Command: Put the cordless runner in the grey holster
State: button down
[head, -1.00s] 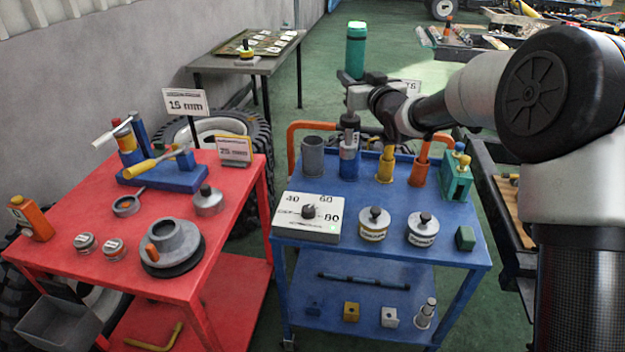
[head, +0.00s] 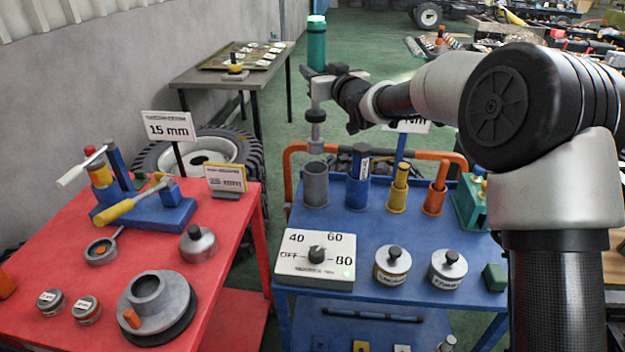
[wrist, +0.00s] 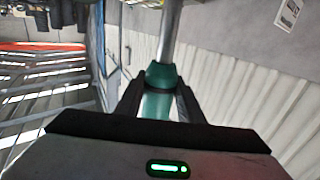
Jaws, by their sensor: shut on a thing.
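The cordless runner (head: 316,45) is upright, with a green upper body and a grey lower end. My gripper (head: 319,80) is shut on it around the middle. In the wrist view, the runner (wrist: 160,75) shows green between the dark fingers (wrist: 158,92), with a grey shaft running away from them. The grey holster (head: 315,188) is an open cup at the back left of the blue table. The runner's lower end hangs close above its rim in the head view. I cannot tell whether the two are exactly in line in depth.
A blue holder (head: 357,193) with a dark tool, a yellow one (head: 397,198) and an orange one (head: 433,200) stand to the right. An orange rail (head: 290,180) runs behind. A dial box (head: 316,270) and lidded tins (head: 392,265) are in front. A red table (head: 235,215) is left.

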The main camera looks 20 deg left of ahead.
aim_at(317, 134)
notch_tip(317, 134, down, 17)
jog(key=shift+f+b, duration=0.1)
jog(key=shift+b, duration=0.95)
jog(key=shift+f, duration=0.1)
jog(key=c, duration=1.6)
grip_release()
jog(key=shift+s+f, duration=0.1)
jog(key=shift+f, duration=0.15)
jog(key=shift+c, duration=0.2)
jog(key=o, duration=0.4)
jog(key=shift+o, duration=0.2)
jog(key=shift+r, duration=0.15)
